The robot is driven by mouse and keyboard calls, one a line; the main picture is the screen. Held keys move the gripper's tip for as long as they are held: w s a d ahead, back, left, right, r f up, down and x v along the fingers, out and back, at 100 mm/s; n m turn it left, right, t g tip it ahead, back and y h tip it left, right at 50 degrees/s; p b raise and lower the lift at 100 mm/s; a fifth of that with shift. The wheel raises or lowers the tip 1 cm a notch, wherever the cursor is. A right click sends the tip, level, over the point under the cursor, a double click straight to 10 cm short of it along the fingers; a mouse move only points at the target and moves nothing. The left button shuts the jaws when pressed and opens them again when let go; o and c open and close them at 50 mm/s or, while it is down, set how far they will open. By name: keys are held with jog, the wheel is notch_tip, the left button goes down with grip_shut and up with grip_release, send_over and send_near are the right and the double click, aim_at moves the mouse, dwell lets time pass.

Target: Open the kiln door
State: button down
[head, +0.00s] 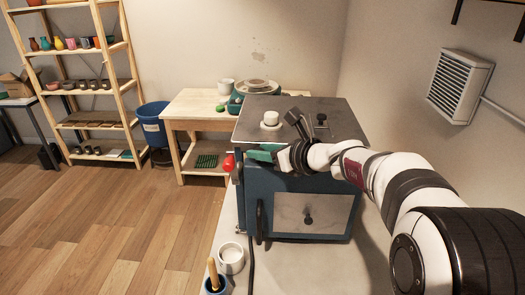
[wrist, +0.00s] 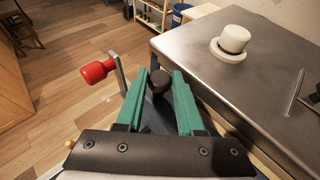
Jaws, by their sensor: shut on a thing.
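The kiln (head: 255,203) is a blue box with a grey metal top, standing on a pale bench. Its front has a light grey panel (head: 281,209) with a dark knob (head: 308,218), and a black upright handle (head: 260,220) shows at its front left. My gripper (head: 251,155) reaches across the kiln's upper front to its left side. In the wrist view its green fingers (wrist: 161,88) are closed around a dark round knob (wrist: 160,80). A red-ended lever (wrist: 97,71) is just beyond the fingers. I cannot tell whether the door stands ajar.
A white plug (head: 270,119) and a black knob (head: 321,120) stand on the kiln's top. A wooden table (head: 189,107) is behind. The floor at left is clear.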

jog(key=shift+s, duration=0.1)
dwell(0.5)
jog(key=s+d+n+g+y, duration=0.3)
jog(key=s+d+n+g, duration=0.8)
jog(key=s, duration=0.7)
jog(key=shift+s+d+g+y, duration=0.3)
jog(key=shift+s+d+g, duration=0.15)
jog(key=shift+d, duration=1.1)
jog(key=c, duration=0.5)
grip_release()
jog(key=shift+c, duration=0.2)
